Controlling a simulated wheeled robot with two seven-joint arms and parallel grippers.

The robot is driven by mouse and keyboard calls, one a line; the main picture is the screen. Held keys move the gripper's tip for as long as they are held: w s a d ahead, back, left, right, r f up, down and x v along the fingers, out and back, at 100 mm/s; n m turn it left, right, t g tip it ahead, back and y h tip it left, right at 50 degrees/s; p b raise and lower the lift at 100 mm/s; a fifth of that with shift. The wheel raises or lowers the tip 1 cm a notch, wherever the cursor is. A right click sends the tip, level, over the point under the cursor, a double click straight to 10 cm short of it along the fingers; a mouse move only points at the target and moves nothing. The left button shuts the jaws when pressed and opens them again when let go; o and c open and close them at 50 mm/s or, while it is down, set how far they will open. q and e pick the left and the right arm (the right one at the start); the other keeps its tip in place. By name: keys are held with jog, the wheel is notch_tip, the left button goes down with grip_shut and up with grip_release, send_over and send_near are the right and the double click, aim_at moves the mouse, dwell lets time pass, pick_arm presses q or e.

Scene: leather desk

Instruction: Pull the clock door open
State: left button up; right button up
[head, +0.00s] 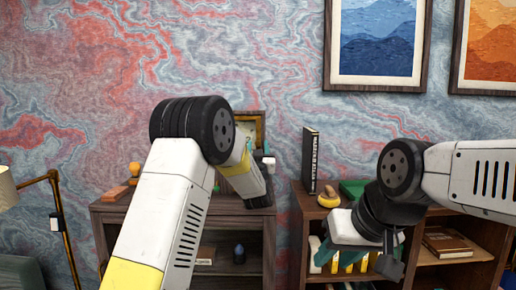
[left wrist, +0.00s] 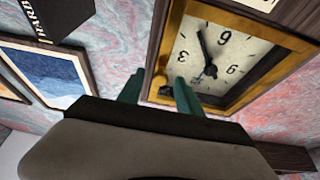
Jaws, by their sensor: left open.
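The clock (head: 258,120) stands on the left shelf unit in the head view, mostly hidden behind my left arm. In the left wrist view its dial (left wrist: 215,62) shows at a steep tilt behind a gold-framed door (left wrist: 255,98) set in a dark wooden case.
A dark book (head: 310,160) stands upright on the right shelf unit (head: 298,205), beside a yellow-handled item (head: 328,198). An orange stamp-like object (head: 134,170) is on the left unit. A lamp (head: 55,205) stands far left. Framed pictures (head: 376,40) hang above.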

pick_arm(q)
grip_shut()
dwell(1.4)
